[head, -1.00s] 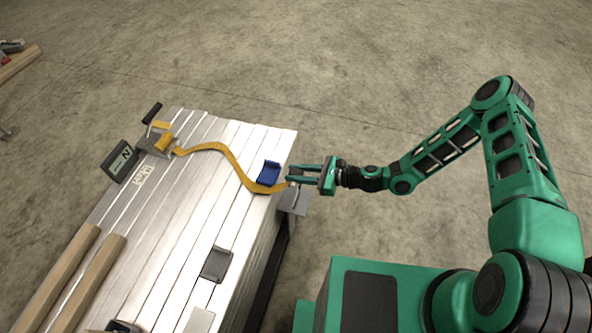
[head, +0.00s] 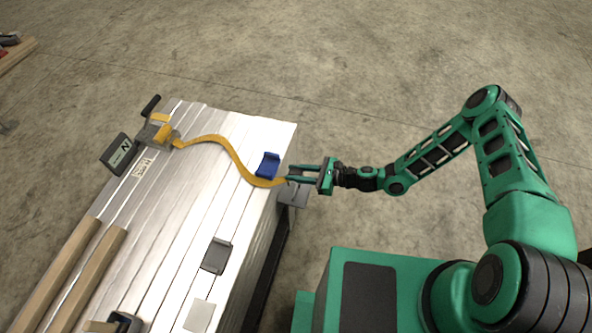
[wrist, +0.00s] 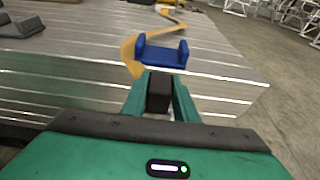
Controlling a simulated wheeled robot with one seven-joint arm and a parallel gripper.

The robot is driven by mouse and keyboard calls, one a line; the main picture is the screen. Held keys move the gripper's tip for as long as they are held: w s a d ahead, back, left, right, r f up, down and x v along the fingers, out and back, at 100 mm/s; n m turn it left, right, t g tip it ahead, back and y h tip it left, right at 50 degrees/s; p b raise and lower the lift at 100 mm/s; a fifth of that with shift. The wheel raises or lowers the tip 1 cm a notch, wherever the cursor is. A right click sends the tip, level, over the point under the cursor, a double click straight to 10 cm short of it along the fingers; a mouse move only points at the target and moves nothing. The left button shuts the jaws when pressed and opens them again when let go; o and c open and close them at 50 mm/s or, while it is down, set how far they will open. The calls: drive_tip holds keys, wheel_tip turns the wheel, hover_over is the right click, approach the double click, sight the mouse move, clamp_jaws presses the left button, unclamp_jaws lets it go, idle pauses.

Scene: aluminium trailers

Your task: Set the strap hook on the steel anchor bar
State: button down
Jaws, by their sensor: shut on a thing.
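An orange strap (head: 222,143) runs in a curve over the aluminium trailer bed from a ratchet (head: 157,133) at the far left to the right edge. My gripper (head: 291,174) is at that edge, beside the strap's end, with its fingers pointing left. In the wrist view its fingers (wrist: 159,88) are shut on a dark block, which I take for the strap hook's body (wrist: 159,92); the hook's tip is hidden. The strap also shows in the wrist view (wrist: 130,52), passing left of the blue piece. I cannot make out the steel anchor bar; a grey plate (head: 294,194) juts out below my gripper.
A blue edge protector (head: 267,165) sits at the bed's right edge, close to my fingers. A grey bracket (head: 216,255), a pale plate (head: 199,316) and two wooden beams (head: 88,275) lie on the bed. The concrete floor beyond the edge is clear.

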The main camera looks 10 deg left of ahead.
drive_tip(key=shift+f, duration=3.8)
drive_tip(key=c, duration=1.3)
unclamp_jaws()
drive_tip(key=shift+c, duration=0.2)
drive_tip(key=v, duration=1)
drive_tip(key=shift+d, duration=0.4)
